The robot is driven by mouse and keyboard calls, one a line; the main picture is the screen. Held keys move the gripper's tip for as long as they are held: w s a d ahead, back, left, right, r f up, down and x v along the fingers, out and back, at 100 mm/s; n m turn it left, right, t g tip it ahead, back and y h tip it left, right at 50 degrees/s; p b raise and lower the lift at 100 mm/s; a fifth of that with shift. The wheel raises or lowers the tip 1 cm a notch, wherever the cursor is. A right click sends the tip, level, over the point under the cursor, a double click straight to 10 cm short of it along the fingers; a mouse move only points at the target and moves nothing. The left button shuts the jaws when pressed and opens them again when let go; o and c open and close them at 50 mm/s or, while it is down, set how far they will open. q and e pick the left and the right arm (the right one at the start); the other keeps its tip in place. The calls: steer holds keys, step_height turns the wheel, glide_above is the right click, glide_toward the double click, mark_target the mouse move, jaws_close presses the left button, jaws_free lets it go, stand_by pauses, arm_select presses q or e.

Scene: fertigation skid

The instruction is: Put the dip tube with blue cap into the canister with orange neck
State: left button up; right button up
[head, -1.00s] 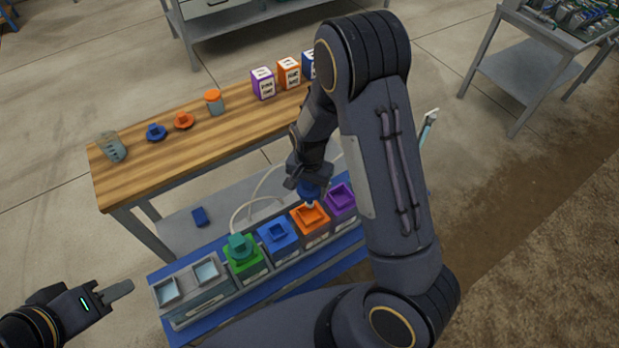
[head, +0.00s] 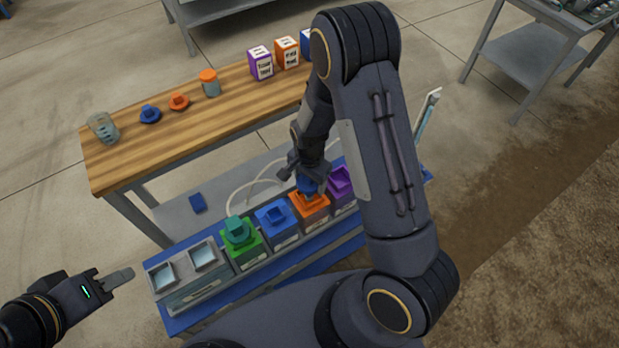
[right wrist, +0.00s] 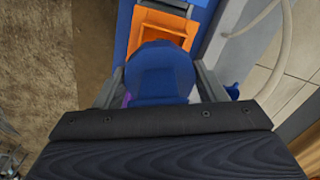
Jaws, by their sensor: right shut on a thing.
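The dip tube's blue cap (head: 307,186) is held in my right gripper (head: 303,172), just over the canister with orange neck (head: 312,217). In the right wrist view the blue cap (right wrist: 158,72) sits between the two fingers (right wrist: 155,88), with the square orange neck (right wrist: 162,32) right beyond it. The tube below the cap is hidden, so I cannot tell how deep it sits in the neck. My left gripper (head: 120,276) is apart at the lower left, away from the canisters; its jaw opening is unclear.
A green canister (head: 242,246) with a teal cap, a blue canister (head: 277,223) and a purple one (head: 341,184) stand in the same row. A grey twin-basin unit (head: 190,272) is at the left end. Behind is a wooden bench (head: 150,165) with cups, caps and boxes.

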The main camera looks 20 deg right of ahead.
steer(key=shift+f+b, duration=1.95)
steer(key=shift+f, duration=0.7)
steer(key=shift+s, duration=0.1)
steer(key=o, duration=1.1)
steer(key=shift+s+a+f, duration=0.1)
steer(key=shift+s+f, duration=0.05)
steer(key=r, duration=0.8)
steer(key=shift+w+a+r, duration=0.1)
steer(key=shift+w+r, duration=0.1)
steer(key=shift+r, duration=0.1)
